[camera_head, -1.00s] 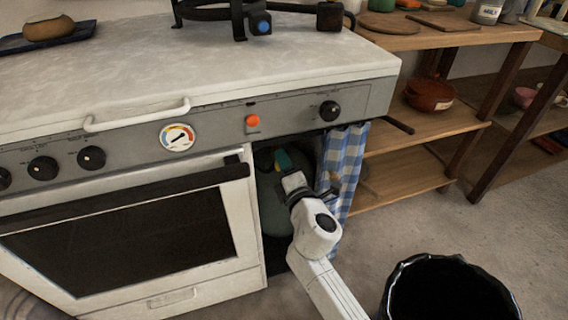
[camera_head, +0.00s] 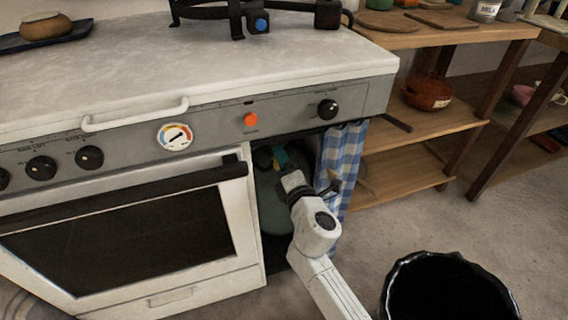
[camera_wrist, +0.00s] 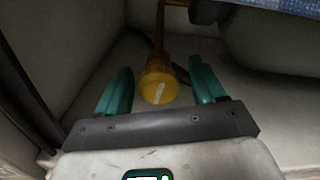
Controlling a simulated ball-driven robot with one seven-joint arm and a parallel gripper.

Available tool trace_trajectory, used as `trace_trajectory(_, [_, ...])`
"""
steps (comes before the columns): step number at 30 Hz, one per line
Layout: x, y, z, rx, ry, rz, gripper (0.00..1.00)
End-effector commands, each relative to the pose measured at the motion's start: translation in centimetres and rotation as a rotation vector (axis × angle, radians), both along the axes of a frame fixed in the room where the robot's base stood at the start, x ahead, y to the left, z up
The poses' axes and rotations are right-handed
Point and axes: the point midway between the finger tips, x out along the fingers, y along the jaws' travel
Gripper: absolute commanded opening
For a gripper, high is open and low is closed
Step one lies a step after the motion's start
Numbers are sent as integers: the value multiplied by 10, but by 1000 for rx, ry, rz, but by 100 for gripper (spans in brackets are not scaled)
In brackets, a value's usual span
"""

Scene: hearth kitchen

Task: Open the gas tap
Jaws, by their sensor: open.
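The gas tap is a yellow round knob (camera_wrist: 158,86) with a pale line across its face, seen in the wrist view. It sits between the two teal fingers of my gripper (camera_wrist: 161,76), which are spread with a gap on each side of it. In the head view my gripper (camera_head: 281,159) reaches into the dark open compartment at the right of the stove. A grey-green gas cylinder (camera_head: 270,203) stands in that compartment, partly hidden by my arm. The tap cannot be made out clearly in the head view.
A blue checked curtain (camera_head: 345,160) hangs close to the right of my arm. The white stove (camera_head: 235,215) edges the compartment on the left. A black bin (camera_head: 398,290) stands on the floor at the right front. Wooden shelves (camera_head: 400,182) stand behind.

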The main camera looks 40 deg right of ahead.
Motion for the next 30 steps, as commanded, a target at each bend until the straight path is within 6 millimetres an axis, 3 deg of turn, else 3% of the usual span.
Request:
trace_trajectory(8, [-4, 3, 0, 0, 0, 3, 69])
trace_trajectory(24, [-85, 36, -2, 0, 2, 1, 69])
trace_trajectory(30, [-98, 41, 0, -1, 0, 0, 69])
